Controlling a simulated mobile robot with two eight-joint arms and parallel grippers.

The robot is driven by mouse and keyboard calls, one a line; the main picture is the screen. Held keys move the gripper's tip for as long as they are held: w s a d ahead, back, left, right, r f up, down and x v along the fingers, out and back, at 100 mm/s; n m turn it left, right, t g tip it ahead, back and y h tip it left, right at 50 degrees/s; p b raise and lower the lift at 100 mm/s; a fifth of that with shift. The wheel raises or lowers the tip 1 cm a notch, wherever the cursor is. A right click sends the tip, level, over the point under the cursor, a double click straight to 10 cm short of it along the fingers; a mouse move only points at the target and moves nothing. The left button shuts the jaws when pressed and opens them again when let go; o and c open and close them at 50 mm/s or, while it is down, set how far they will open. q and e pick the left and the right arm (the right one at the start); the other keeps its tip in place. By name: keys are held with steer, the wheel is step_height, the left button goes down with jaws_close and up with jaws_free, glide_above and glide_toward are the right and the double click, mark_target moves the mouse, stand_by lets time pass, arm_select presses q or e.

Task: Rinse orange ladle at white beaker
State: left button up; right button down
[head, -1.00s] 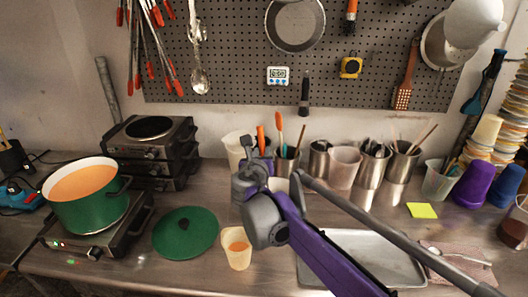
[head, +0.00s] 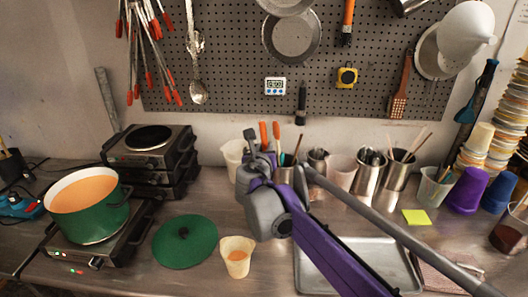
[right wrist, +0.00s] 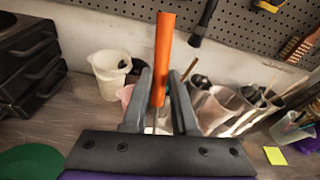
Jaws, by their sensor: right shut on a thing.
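My right gripper (head: 262,152) is shut on the orange ladle (head: 263,133). In the right wrist view the ladle's orange handle (right wrist: 163,50) stands nearly upright between the two fingers (right wrist: 163,98). Its lower end and bowl are hidden behind the gripper. A white beaker (head: 232,154) stands at the back of the counter, just left of the gripper in the head view. The white beaker also shows left of the fingers in the right wrist view (right wrist: 107,78). I cannot tell whether the ladle touches it. My left gripper is not in view.
Steel cups with utensils (head: 370,172) stand along the back wall. A green pot (head: 95,222) of orange liquid sits on a hotplate at left. A green lid (head: 185,243), a small beaker of orange liquid (head: 238,262) and a metal tray (head: 375,258) lie in front.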

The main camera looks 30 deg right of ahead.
mark_target(264, 123)
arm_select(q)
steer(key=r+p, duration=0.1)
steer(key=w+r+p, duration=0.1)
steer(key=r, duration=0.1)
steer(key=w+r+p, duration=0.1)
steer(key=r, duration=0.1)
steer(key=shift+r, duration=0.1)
arm_select(e)
step_height(264, 123, up, 8)
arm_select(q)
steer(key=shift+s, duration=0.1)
arm_select(e)
steer(key=shift+f, duration=0.1)
stand_by(3.0)
arm_select(q)
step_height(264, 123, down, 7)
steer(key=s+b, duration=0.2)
steer(key=b, duration=0.3)
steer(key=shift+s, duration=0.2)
arm_select(e)
step_height(264, 123, down, 11)
steer(key=shift+s+a+f, duration=0.2)
steer(key=shift+a, duration=0.2)
steer(key=shift+w+d, duration=0.1)
steer(key=shift+d, duration=0.05)
